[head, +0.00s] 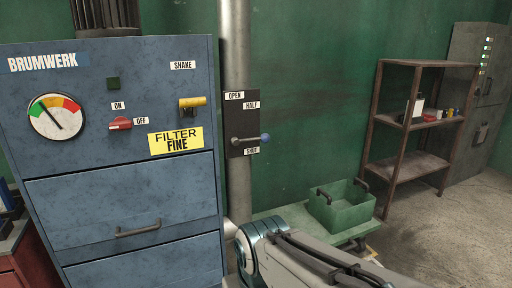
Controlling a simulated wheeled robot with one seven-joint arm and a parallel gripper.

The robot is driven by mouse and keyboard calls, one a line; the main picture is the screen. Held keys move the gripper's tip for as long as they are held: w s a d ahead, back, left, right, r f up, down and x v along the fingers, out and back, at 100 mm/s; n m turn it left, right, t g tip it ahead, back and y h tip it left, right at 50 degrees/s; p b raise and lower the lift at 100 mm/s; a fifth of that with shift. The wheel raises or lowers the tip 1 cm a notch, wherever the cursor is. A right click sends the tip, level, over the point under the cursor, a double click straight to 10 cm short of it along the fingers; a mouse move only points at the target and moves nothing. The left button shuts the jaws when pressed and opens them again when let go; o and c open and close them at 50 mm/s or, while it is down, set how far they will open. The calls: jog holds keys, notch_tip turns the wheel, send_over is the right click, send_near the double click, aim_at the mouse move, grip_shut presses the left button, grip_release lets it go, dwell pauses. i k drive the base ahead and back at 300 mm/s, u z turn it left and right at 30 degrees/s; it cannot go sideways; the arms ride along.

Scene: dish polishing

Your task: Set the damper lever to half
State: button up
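The damper lever (247,140) is a dark bar with a blue ball knob (265,138) at its right end. It sits on a black plate (241,110) fixed to a grey vertical pipe (235,55). The plate carries the labels OPEN at the top, HALF (251,105) below it, and SHUT at the bottom, partly hard to read. The lever lies roughly level, below the HALF label and just above the bottom label. Part of my arm shows at the bottom centre, below the lever. My gripper is not visible.
A blue BRUMWERK cabinet (120,210) with a gauge, red switch and yellow handle stands left of the pipe. A green crate (342,210) rests on a low green bench (290,222) at right. A rusty shelf (410,165) stands farther right. Bare floor lies at the lower right.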

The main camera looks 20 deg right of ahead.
aim_at(265, 138)
jog(key=k, duration=0.7)
jog(key=z, duration=0.8)
jog(key=i, duration=0.85)
jog(key=z, duration=0.45)
jog(key=i, duration=0.85)
jog(key=u, duration=0.8)
jog(key=i, duration=0.55)
jog(key=u, duration=0.45)
